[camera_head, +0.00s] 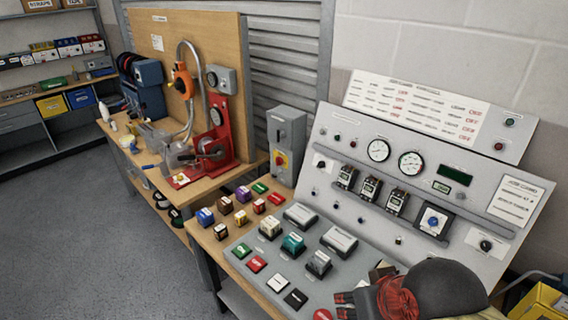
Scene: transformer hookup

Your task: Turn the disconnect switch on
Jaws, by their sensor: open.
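The disconnect switch is most likely the grey upright box (287,145) at the back of the bench, left of the sloped control panel. A red knob on a yellow plate (281,160) is on its front face. The knob is too small to tell which way it is set. My gripper (344,305) is at the bottom right, over the front part of the panel bench, with its dark body and red parts showing. It is open and well apart from the grey box, to its lower right. Part of the gripper is cut off by the frame's bottom edge.
The sloped control panel (335,171) carries gauges, breakers and knobs. Several small coloured blocks (240,217) and larger transformer-like units (292,245) stand on the bench between my gripper and the grey box. A red stand (213,140) is to the left. Open floor (80,240) lies at left.

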